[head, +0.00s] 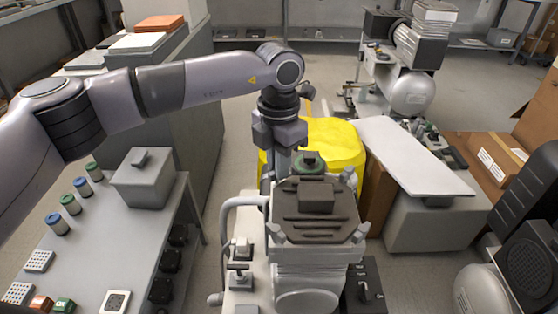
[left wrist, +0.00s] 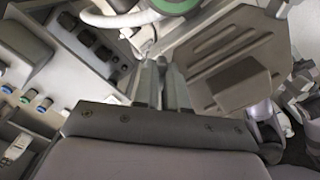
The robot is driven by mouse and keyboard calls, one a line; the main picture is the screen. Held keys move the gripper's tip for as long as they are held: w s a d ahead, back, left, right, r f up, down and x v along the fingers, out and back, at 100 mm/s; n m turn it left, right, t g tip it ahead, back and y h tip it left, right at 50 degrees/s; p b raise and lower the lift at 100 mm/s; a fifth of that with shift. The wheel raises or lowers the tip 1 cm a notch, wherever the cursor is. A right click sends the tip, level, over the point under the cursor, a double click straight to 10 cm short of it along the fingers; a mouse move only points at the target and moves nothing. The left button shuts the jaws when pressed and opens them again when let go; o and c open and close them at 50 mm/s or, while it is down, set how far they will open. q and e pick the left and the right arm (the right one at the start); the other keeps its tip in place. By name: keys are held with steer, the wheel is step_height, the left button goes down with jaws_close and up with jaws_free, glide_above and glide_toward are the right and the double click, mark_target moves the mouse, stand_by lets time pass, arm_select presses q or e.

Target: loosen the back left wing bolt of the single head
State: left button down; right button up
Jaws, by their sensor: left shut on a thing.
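The single head (head: 316,212) is a dark ribbed plate on top of a grey compressor in the middle of the head view. Wing bolts show at its back right corner (head: 348,176), front right corner (head: 359,232) and front left corner (head: 277,233). My left gripper (head: 282,172) points down at the back left corner, shut on the wing bolt there, which its fingers hide. In the left wrist view the close-set fingers (left wrist: 162,82) reach to the corner beside the ribbed head (left wrist: 235,60). My right gripper is in neither view.
A round green-rimmed part (head: 310,161) stands just behind the head, near my left gripper. A yellow bag (head: 335,143) lies behind. A grey bench (head: 105,235) with small jars and boxes is at left. A pale board (head: 413,155) and cardboard boxes are at right.

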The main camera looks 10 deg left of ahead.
arm_select(q)
steer(key=shift+w+r+n, duration=0.1)
steer(key=shift+n, duration=0.3)
steer(key=c, duration=1.2)
jaws_free()
step_height(320, 180, up, 7)
steer(key=shift+r+p, duration=0.1)
steer(key=shift+p, duration=0.4)
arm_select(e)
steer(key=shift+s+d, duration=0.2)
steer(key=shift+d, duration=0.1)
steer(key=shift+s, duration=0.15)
